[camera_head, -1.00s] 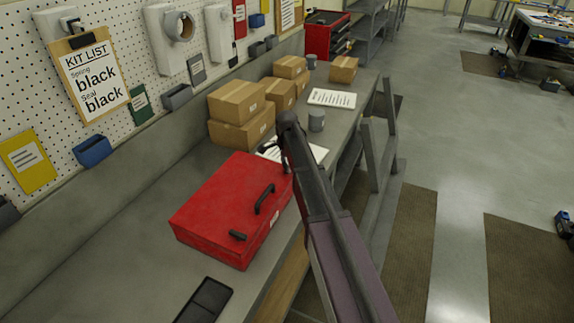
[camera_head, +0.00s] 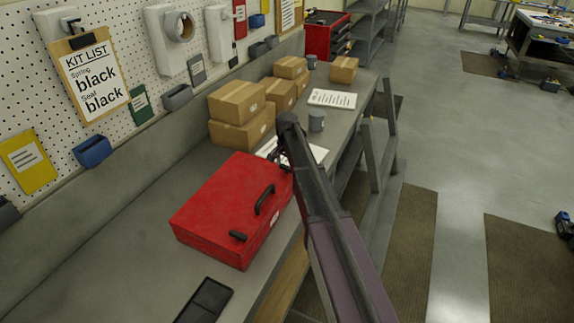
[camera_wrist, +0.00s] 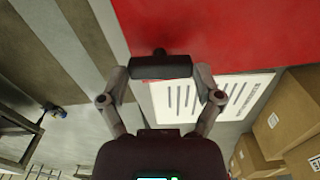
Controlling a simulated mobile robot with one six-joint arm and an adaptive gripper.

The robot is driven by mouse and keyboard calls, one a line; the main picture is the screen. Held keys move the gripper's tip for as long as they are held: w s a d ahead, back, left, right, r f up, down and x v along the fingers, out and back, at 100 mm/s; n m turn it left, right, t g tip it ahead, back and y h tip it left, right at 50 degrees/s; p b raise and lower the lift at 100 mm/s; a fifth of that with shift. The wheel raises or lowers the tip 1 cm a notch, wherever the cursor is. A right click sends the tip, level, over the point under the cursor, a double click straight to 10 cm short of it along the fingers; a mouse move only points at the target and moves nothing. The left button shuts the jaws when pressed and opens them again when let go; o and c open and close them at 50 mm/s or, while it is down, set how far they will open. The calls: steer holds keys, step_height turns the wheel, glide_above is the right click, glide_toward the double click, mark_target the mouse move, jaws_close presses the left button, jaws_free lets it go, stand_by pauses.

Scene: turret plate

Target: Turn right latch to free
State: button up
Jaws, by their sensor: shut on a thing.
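The red case (camera_head: 225,205) lies closed on the workbench, with a black carry handle (camera_head: 266,200) on its front side. The left latch (camera_head: 238,236) is a short black bar near the case's near corner. My gripper (camera_head: 284,158) is at the far end of the same side, and its own arm partly hides it. In the wrist view the right latch (camera_wrist: 161,67) is a dark bar lying crosswise at the edge of the red case (camera_wrist: 220,30). My gripper (camera_wrist: 161,72) is shut on the latch, one finger at each end.
White printed sheets (camera_head: 316,152) lie just beyond the case. Cardboard boxes (camera_head: 238,103) and a grey cup (camera_head: 317,121) stand farther along the bench. A black tray (camera_head: 205,300) lies at the near end. The bench left of the case is clear.

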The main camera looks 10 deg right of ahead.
steer(key=shift+s+n, duration=0.15)
steer(key=shift+n, duration=0.55)
steer(key=o, duration=0.9)
steer(key=shift+r, duration=0.1)
